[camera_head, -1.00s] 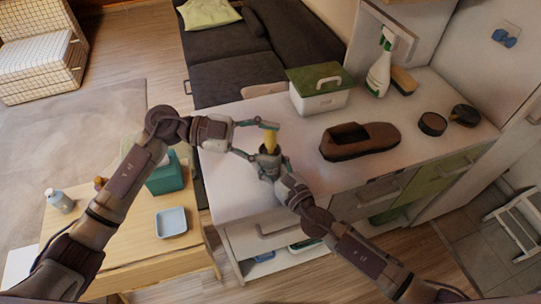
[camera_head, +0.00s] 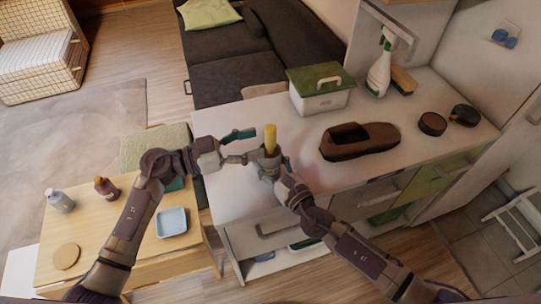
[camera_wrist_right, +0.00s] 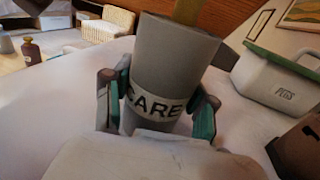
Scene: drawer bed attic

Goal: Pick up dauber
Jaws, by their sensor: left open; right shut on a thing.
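A grey cup (camera_wrist_right: 172,65) with a "CARE" label stands at the near left of the white counter (camera_head: 235,200). A yellow handle (camera_head: 270,138), which looks like the dauber's, sticks up out of the cup; it also shows at the top of the right wrist view (camera_wrist_right: 188,10). Its lower end is hidden inside the cup. My right gripper (camera_wrist_right: 160,105) is shut around the cup, one finger on each side. My left gripper (camera_head: 243,147) is open just left of the handle, its jaws toward it, and looks empty. I cannot tell whether it touches the cup.
A brown shoe (camera_head: 360,141), a white box with a green lid (camera_head: 320,88), a spray bottle (camera_head: 380,70), a brush (camera_head: 403,80) and round dark tins (camera_head: 432,124) are on the counter. A wooden table (camera_head: 110,235) at left holds bottles and a blue tray (camera_head: 172,222).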

